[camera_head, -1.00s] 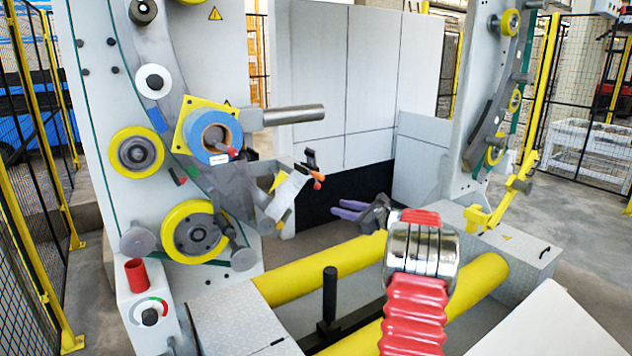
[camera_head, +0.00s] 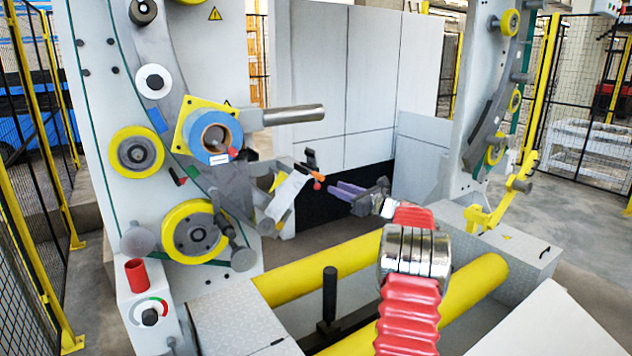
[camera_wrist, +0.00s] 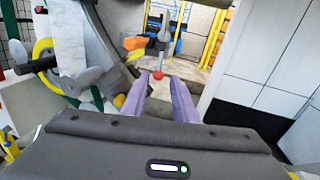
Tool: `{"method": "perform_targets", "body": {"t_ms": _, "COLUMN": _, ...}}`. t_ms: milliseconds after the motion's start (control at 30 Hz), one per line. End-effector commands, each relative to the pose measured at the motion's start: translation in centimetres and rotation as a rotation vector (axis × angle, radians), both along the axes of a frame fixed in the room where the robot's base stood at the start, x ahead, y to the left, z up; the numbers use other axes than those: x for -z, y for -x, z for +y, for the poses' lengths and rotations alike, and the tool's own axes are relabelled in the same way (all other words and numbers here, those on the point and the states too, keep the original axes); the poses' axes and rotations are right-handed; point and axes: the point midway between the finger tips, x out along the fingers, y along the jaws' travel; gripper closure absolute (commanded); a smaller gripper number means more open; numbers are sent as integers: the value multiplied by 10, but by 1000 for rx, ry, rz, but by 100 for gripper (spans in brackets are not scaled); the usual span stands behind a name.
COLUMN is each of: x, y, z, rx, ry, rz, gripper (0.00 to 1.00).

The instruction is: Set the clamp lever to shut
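My gripper (camera_head: 336,188) is open and empty, its two purple fingers apart and pointing left. A small orange-red tip (camera_head: 318,182) on the left machine stand is just left of the fingertips, with a gap showing. In the wrist view, a grey rod with a red ball end (camera_wrist: 158,75) appears straight ahead between the fingertips (camera_wrist: 160,88); it looks like the clamp lever. An orange piece (camera_wrist: 134,43) sits to its upper left. I cannot tell from these frames which position the lever is in. No contact with the fingers is visible.
A blue-edged roll (camera_head: 216,140) and a thick metal bar (camera_head: 290,115) are above left of my gripper. A white strip (camera_head: 287,195) hangs nearby. Yellow rollers (camera_head: 320,270) lie below. Pale panels (camera_head: 345,80) stand behind, with open space in front of them.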

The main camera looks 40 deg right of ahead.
Motion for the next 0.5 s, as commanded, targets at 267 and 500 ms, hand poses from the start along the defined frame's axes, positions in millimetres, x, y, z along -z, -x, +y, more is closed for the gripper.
{"method": "perform_targets", "body": {"t_ms": 267, "x": 1, "y": -39, "z": 0, "rx": -2, "ry": 0, "rz": 0, "gripper": 74}}
{"method": "perform_targets", "body": {"t_ms": 500, "x": 0, "y": -67, "z": 0, "rx": -1, "ry": 0, "rz": -1, "gripper": 74}}
